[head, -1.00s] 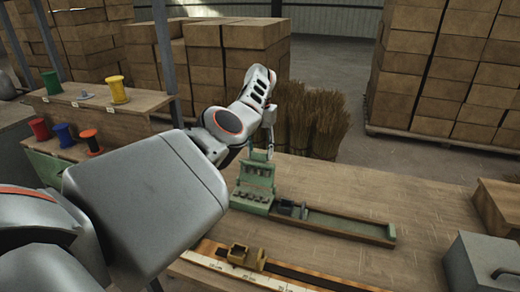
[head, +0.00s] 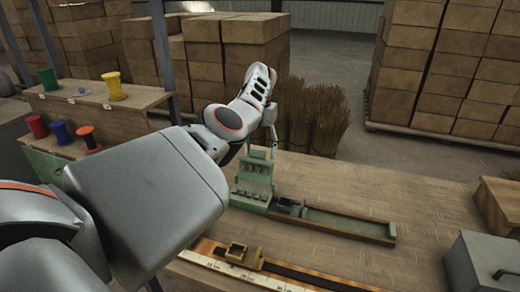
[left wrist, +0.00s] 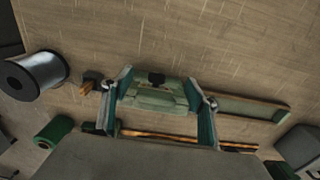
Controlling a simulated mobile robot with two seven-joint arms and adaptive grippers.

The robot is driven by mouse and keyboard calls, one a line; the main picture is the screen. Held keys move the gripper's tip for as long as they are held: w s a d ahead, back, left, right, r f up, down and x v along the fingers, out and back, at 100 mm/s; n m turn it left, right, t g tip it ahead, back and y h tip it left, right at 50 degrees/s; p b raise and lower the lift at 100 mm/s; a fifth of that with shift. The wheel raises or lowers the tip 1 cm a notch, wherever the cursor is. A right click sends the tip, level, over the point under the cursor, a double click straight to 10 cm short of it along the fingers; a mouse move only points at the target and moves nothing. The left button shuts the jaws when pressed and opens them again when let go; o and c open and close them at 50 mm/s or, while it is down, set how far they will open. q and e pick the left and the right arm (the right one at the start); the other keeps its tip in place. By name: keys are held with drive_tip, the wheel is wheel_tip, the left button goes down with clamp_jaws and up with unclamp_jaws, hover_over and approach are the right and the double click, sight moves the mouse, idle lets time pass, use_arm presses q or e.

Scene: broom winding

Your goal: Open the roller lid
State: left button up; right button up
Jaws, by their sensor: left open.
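The green roller box (head: 253,193) stands at the left end of a long green tray on the bench, with its row of grey rollers exposed at the front. Its green roller lid (head: 258,156) stands raised at the back of the box. My left gripper (head: 268,148) is above and behind the box, partly hidden by its own wrist. In the left wrist view the gripper (left wrist: 160,96) is open, its two fingers spread wide either side of the green box (left wrist: 153,100) and a small black part (left wrist: 156,78). Contact cannot be told. My right gripper is not in view.
The green tray (head: 345,224) runs right from the box. A ruler strip with a brass block (head: 243,256) lies in front. A grey metal box (head: 485,262) stands at the right front. Coloured spools (head: 60,132) fill the left shelf. Broom bristle bundles (head: 315,118) stand behind.

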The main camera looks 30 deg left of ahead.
use_arm(q)
wheel_tip(320, 180, up, 12)
drive_tip(key=shift+s+r, duration=0.15)
drive_tip(key=shift+r, duration=0.05)
idle(0.5)
idle(0.5)
